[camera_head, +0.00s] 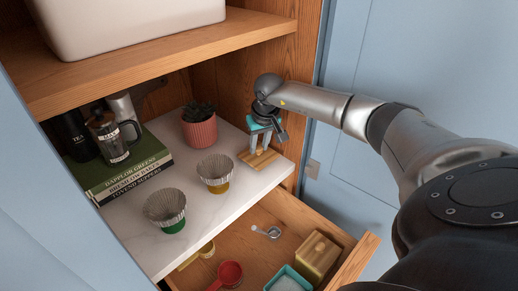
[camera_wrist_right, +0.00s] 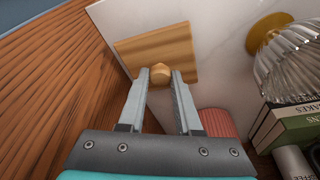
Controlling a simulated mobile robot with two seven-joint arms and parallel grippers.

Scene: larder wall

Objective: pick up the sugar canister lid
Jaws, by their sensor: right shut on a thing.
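The lid is a square wooden plate (camera_head: 262,159) with a small round knob, at the right end of the white marble shelf. It also shows in the right wrist view (camera_wrist_right: 177,46), with its knob (camera_wrist_right: 160,73) between the fingertips. My right gripper (camera_head: 259,150) comes from above and is shut on the knob. I cannot tell whether the lid rests on the shelf or hangs just above it. A teal open container (camera_head: 290,282) with white contents stands in the drawer, cut by the lower picture edge. My left gripper is not in view.
Two ribbed glass bowls (camera_head: 165,209) (camera_head: 215,172) and a terracotta pot (camera_head: 199,130) stand on the marble shelf (camera_head: 180,250). Books (camera_head: 130,168) with a french press (camera_head: 110,140) are at left. The open drawer (camera_head: 340,275) below holds a wooden box (camera_head: 317,257) and a red scoop (camera_head: 230,272).

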